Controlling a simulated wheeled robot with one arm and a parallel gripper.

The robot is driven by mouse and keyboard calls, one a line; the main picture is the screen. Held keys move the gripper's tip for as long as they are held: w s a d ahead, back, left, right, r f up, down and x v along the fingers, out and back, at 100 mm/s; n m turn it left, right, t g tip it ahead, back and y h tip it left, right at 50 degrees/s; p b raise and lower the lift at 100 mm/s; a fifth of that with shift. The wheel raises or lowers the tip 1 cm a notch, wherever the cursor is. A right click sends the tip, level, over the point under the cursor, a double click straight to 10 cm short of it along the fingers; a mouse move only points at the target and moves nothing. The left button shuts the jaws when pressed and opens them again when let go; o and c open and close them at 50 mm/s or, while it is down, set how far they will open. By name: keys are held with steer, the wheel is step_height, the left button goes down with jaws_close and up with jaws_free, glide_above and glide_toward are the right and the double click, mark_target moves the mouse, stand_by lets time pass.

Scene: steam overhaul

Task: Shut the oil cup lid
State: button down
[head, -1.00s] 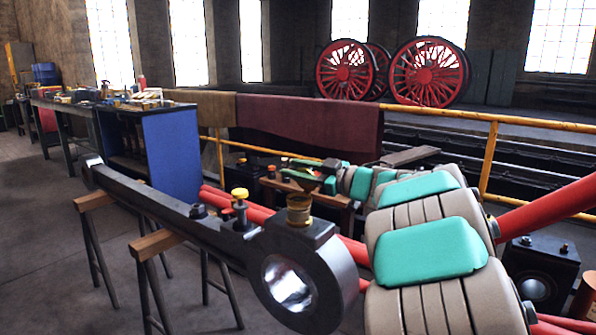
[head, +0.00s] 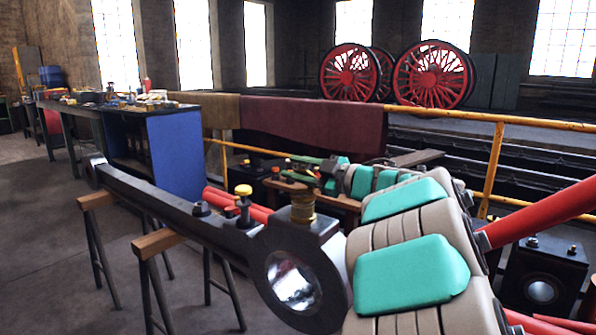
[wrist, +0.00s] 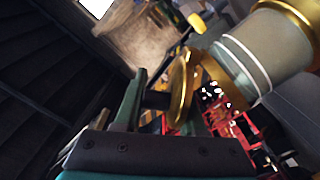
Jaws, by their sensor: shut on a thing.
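The brass oil cup (head: 303,208) stands upright on the big end of a dark connecting rod (head: 160,205) in the head view. In the wrist view the cup (wrist: 268,48) is at the upper right, a pale body with gold rims. Its lid, a gold disc (wrist: 182,88), shows nearly edge-on beside the cup's near rim, tilted away from it, so it looks open. My gripper (wrist: 163,100) is shut on the lid, with the disc against the right finger. In the head view my gripper (head: 318,172) is just behind and above the cup; the grip itself is too small to see.
Wooden-topped trestles (head: 158,243) carry the rod. Red rods (head: 255,211) lie behind it. A yellow railing (head: 492,170) with a draped maroon cloth (head: 312,130) runs behind my arm. Floor at left is clear.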

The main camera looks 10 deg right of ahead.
steer(key=shift+s+a+f+n+b, duration=0.25)
steer(key=shift+n+b, duration=0.4)
steer(key=shift+n, duration=0.2)
steer(key=shift+s+a+f+n+b, duration=0.2)
steer(key=shift+n+b, duration=0.45)
steer(key=shift+n, duration=0.2)
steer(key=shift+s+a+f+n+b, duration=0.15)
steer(key=shift+s+a+n+b, duration=0.1)
steer(key=shift+n+b, duration=0.6)
steer(key=c, duration=0.6)
jaws_free()
steer(key=shift+c, duration=0.2)
